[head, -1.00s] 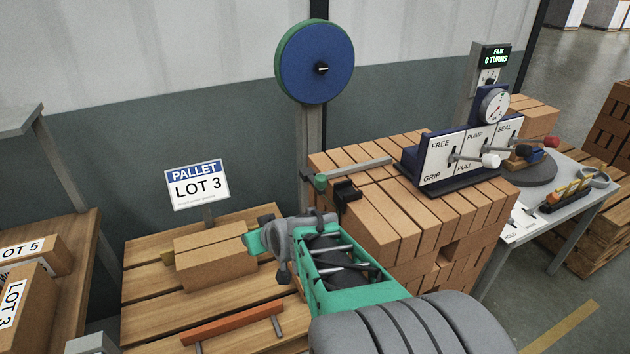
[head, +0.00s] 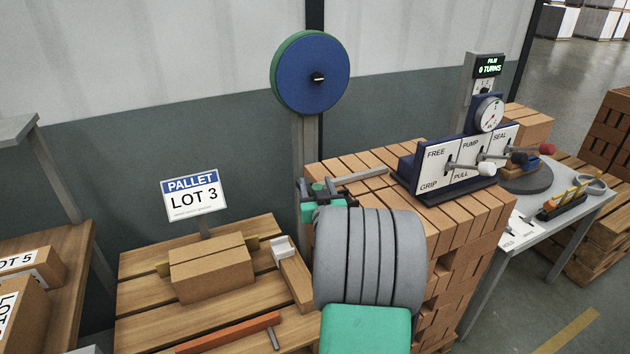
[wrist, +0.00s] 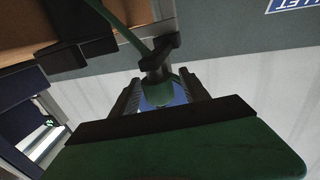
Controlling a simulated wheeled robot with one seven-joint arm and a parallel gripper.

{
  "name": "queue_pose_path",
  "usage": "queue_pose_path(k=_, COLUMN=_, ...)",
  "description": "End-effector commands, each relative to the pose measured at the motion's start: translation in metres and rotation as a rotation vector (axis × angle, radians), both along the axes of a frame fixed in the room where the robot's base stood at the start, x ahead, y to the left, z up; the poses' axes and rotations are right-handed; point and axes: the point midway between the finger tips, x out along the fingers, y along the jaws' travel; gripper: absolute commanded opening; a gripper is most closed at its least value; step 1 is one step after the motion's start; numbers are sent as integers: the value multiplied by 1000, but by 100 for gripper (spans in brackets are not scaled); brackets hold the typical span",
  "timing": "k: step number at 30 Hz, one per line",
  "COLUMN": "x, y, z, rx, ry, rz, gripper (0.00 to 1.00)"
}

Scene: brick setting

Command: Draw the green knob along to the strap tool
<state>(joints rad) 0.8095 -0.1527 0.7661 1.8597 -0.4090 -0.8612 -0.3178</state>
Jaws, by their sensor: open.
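The green knob (head: 319,187) sits at the left end of a grey bar at the stack's near-left edge, by the reel post. In the wrist view the green knob (wrist: 157,92) shows between the two dark fingers of my open gripper (wrist: 160,98). I cannot tell whether either finger touches it. In the head view my gripper (head: 326,192) is at the knob, partly hidden by my grey wrist. The strap tool (head: 455,160) is a navy unit with white FREE/GRIP, PUMP/PULL and SEAL panels, standing right of the knob on the bricks.
The brick stack (head: 465,225) lies under the tool. A blue reel with green rim (head: 310,72) stands on a post behind. A wooden pallet (head: 150,318) with a carton (head: 212,270) and LOT 3 sign (head: 195,196) is left. A grey side table (head: 530,222) is right.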

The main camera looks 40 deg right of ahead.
Motion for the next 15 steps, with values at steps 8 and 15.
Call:
queue_pose_path(k=8, x=11, y=-6, z=-1, rx=1, ry=1, rz=0, gripper=53)
queue_pose_path(k=15, x=10, y=-6, z=-1, rx=1, ry=1, rz=0, gripper=41)
